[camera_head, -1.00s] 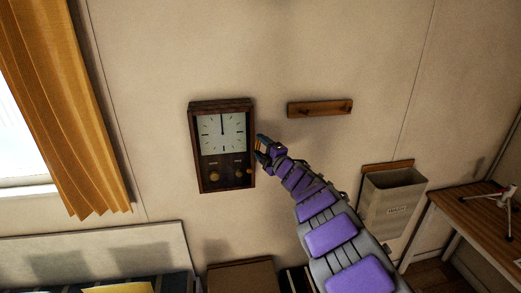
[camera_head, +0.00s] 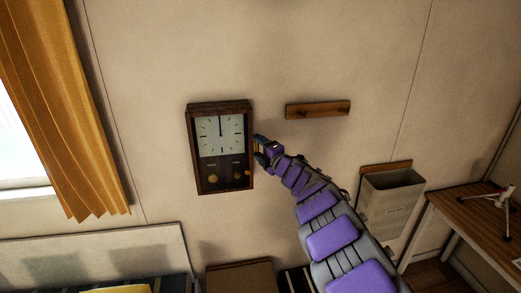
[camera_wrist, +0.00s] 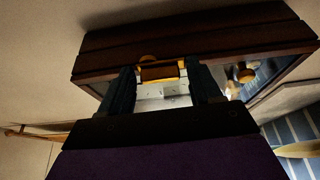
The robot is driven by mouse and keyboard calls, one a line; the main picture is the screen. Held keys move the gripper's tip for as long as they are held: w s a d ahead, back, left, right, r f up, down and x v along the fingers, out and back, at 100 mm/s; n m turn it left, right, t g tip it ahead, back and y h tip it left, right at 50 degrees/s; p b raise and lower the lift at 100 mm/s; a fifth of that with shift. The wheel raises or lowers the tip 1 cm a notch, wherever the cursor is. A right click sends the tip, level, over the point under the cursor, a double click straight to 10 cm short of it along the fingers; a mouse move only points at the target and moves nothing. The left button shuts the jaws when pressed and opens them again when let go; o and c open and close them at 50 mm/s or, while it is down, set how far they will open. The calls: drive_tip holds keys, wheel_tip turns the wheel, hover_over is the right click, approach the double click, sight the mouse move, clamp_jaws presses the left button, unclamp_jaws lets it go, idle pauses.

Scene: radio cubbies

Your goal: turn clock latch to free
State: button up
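The dark wooden wall clock (camera_head: 221,186) hangs on the wall, with a white square dial and round brass-coloured parts below it. My gripper (camera_head: 257,150) is at the clock's right side. In the wrist view, the clock's dark side panel (camera_wrist: 200,38) fills the top. A small brass-and-brown piece that looks like the latch (camera_wrist: 160,72) lies between my two dark fingertips (camera_wrist: 162,75). The fingers are apart, one on each side of it. I cannot tell whether they touch it. The latch is not clearly visible in the head view.
A wooden peg rail (camera_head: 318,109) is on the wall to the right of my gripper. A grey wall bin (camera_head: 390,205) and a wooden desk (camera_head: 453,208) are farther right. An orange curtain (camera_head: 75,130) hangs at the left. A brown box (camera_head: 240,277) stands below the clock.

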drive_tip(key=shift+o, duration=0.6)
drive_tip(key=shift+a+f, duration=0.1)
drive_tip(key=shift+s, duration=0.1)
drive_tip(key=p+v, duration=0.1)
drive_tip(key=v, duration=1.6)
drive_tip(key=shift+p, duration=0.35)
